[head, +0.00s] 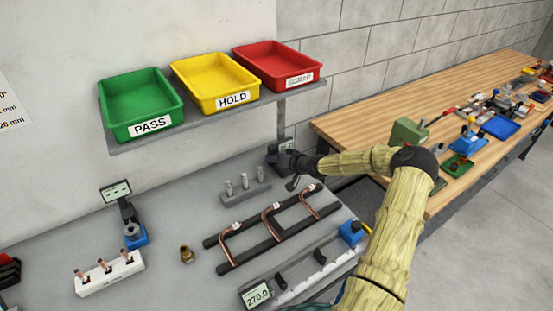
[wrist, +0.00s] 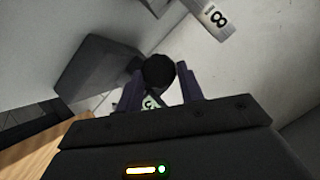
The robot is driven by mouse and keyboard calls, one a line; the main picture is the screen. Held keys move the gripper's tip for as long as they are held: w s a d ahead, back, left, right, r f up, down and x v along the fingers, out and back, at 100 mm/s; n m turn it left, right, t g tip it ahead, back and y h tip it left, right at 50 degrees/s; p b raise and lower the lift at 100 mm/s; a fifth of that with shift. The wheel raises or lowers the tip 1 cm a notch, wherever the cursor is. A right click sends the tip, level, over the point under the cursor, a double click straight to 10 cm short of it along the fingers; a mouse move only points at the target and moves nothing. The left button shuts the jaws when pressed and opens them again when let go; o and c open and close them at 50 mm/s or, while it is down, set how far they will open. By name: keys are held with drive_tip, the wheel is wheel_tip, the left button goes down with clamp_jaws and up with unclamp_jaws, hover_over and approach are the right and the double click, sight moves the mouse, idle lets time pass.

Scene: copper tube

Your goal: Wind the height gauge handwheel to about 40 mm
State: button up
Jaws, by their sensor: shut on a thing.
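The height gauge (head: 287,144) stands at the far right end of the grey bench, under the shelf. Its small display faces out, but I cannot read a value. My gripper (head: 284,160) is at the gauge and covers much of its lower part. In the wrist view, the two fingers of my gripper (wrist: 161,84) are shut on a dark round knob, which looks like the handwheel (wrist: 158,70). Part of a pale green display (wrist: 150,102) shows between the fingers, with only a bit of its digits visible.
A shelf above holds green (head: 142,104), yellow (head: 215,82) and red (head: 278,66) trays. A rack of bent copper tubes (head: 268,236) and a block with pegs (head: 245,192) lie close to my arm. A wooden bench (head: 380,125) with tools stands at right.

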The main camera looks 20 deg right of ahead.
drive_tip(key=shift+d+m+y, duration=0.1)
drive_tip(key=shift+m+y, duration=0.2)
idle(0.4)
drive_tip(key=o, duration=1)
drive_tip(key=b+v, duration=0.3)
drive_tip(key=v, duration=1.4)
drive_tip(key=shift+s, duration=0.25)
drive_tip(key=shift+d, duration=0.1)
